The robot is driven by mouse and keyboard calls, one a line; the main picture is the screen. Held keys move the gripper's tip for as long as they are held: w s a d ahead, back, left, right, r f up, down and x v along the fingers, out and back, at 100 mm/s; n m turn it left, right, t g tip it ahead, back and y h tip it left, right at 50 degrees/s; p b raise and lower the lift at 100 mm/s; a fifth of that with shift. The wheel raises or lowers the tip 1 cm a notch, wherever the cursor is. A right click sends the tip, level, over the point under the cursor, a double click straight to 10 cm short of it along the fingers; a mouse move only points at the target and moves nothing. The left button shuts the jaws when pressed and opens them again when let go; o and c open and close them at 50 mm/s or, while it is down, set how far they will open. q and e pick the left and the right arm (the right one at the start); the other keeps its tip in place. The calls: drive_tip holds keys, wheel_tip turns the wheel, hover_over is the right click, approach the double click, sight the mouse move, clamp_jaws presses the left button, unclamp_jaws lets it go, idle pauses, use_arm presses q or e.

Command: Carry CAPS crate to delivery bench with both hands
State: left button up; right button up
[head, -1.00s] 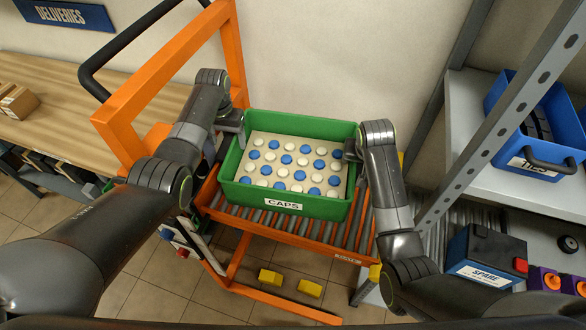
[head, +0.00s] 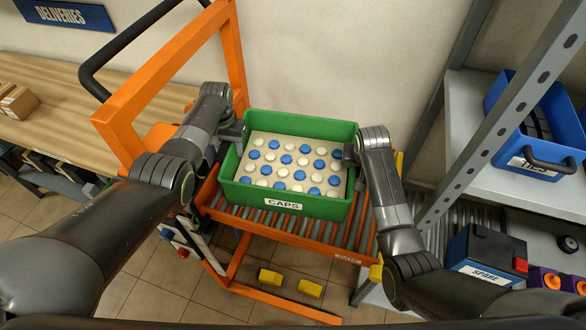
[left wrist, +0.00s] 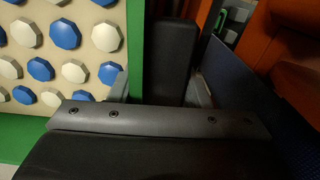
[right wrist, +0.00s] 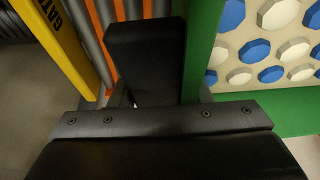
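The green CAPS crate (head: 240,196) holds rows of white and blue caps and sits level on the orange roller cart (head: 290,236). My left gripper (head: 236,130) is at the crate's left side. My right gripper (head: 350,152) is at the crate's right side. Contact is partly hidden. The delivery bench (head: 130,90) is at left.
An orange cart frame (head: 110,105) with a black handle rises between crate and bench. Cardboard boxes (head: 17,102) lie on the bench's left. At right are a grey shelf (head: 480,140), a blue TIES crate (head: 510,110) and a SPARE battery (head: 485,255). A yellow GATE part (right wrist: 60,45) is near my right gripper.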

use_arm(q)
clamp_jaws()
use_arm(e)
clamp_jaws()
use_arm(q)
drive_tip(key=shift+w+r, duration=0.15)
drive_tip(key=shift+r, duration=0.05)
use_arm(e)
drive_tip(key=shift+w+r, duration=0.1)
drive_tip(key=shift+r, duration=0.1)
